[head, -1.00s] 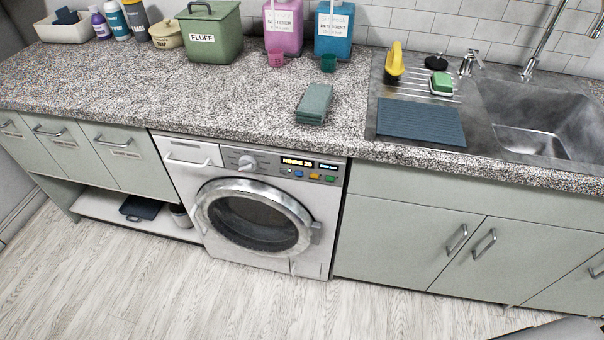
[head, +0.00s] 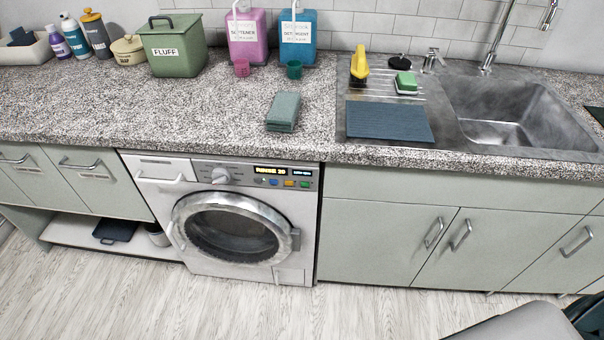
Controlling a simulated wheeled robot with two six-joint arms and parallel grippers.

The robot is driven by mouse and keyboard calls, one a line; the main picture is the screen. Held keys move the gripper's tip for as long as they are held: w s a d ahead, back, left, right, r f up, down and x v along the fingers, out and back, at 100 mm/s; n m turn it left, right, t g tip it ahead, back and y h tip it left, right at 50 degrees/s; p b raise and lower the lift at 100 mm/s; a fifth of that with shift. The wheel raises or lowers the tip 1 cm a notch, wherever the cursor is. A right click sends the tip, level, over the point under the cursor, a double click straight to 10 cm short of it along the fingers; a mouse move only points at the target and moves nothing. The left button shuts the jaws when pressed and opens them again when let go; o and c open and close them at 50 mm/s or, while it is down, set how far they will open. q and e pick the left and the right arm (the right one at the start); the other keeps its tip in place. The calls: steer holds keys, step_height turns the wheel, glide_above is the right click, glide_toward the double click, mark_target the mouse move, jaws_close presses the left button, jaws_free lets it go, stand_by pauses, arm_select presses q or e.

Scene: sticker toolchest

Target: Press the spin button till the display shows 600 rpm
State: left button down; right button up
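The washing machine (head: 165,200) stands under the counter with its round door (head: 236,226) shut. Its display (head: 270,171) glows with yellow text, and a smaller blue-white display (head: 302,173) is to its right; the text is too small to read surely. Below the displays is a row of small buttons: blue (head: 274,182), orange (head: 289,184) and green (head: 304,184), with a small pale one at the left. Which is the spin button I cannot read. A dial (head: 221,176) is left of the displays. Neither of my grippers is in view.
The floor (head: 230,305) before the washer is clear. The counter (head: 160,110) above holds a green FLUFF bin (head: 176,52), pink and blue bottles, a folded cloth (head: 284,112) and, at right, a sink (head: 505,110). A grey part, likely mine, shows at bottom right.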

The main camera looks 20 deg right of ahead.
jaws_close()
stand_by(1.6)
